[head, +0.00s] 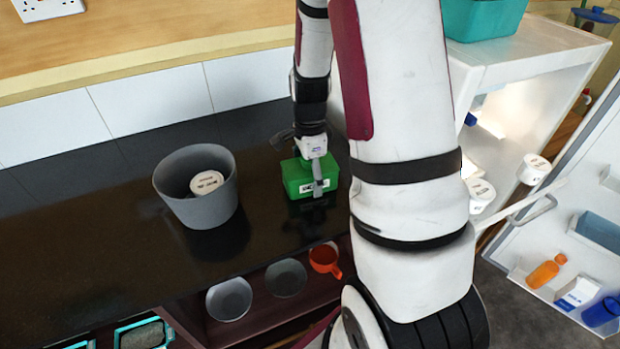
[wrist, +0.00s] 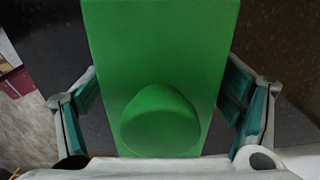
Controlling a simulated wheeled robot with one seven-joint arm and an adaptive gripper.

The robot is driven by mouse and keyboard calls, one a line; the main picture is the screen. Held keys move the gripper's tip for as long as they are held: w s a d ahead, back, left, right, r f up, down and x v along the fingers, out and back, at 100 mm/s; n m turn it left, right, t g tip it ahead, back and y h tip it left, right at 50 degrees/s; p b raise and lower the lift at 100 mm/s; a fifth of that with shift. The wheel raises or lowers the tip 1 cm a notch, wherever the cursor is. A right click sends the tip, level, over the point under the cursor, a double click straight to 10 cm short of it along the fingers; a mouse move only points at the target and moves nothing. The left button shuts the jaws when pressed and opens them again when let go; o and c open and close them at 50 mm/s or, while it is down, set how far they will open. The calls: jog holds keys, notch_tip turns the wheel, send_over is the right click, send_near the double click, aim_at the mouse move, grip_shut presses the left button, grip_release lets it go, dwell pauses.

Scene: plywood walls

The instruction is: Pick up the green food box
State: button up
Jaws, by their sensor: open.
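The green food box (head: 297,178) stands on the black counter in the head view, with a small white label on its front. In the wrist view the green food box (wrist: 160,50) fills the middle, with a round green knob on its top. My gripper (head: 304,178) is at the box from above, one finger in front of its front side. In the wrist view my gripper (wrist: 160,95) is open, with one teal-padded finger on each side of the box. Whether the pads touch the box I cannot tell.
A grey bin (head: 196,208) with a white labelled item inside stands left of the box on the black counter (head: 90,225). Bowls (head: 229,299) and an orange cup (head: 325,260) sit on a shelf below. An open fridge (head: 540,60) stands at the right. The counter's left part is clear.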

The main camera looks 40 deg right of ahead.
jog(key=shift+c, duration=0.6)
jog(key=c, duration=1.4)
